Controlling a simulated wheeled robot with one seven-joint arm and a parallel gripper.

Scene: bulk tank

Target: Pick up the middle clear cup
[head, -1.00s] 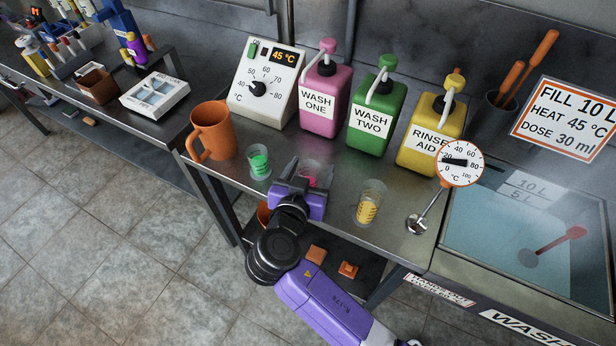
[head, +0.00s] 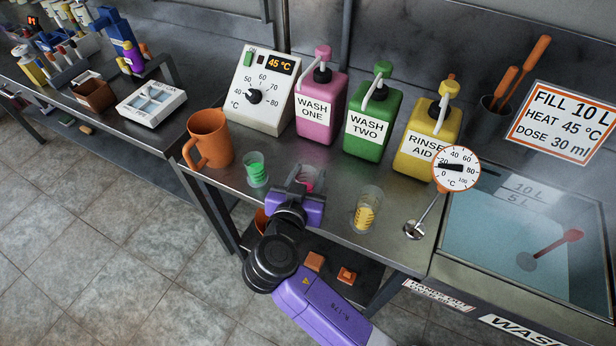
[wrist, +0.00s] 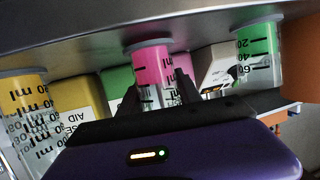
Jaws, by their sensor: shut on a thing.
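Three clear measuring cups stand in a row on the steel bench. The middle cup (head: 309,175) has pink in it and is partly hidden behind my gripper (head: 302,187) in the head view. My gripper is shut on this middle cup, and in the wrist view its two dark fingers (wrist: 158,92) lie on either side of the pink cup (wrist: 152,66). I cannot tell whether the cup's base touches the bench. The cup with green (head: 256,168) stands to the left, and the cup with yellow (head: 367,209) stands to the right, both upright and apart from my gripper.
Behind the cups stand a pink bottle (head: 320,108), a green bottle (head: 371,125) and a yellow bottle (head: 424,140), all with pumps. An orange jug (head: 210,138) stands at left. A dial thermometer (head: 456,169) and a water tank (head: 520,235) are at right.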

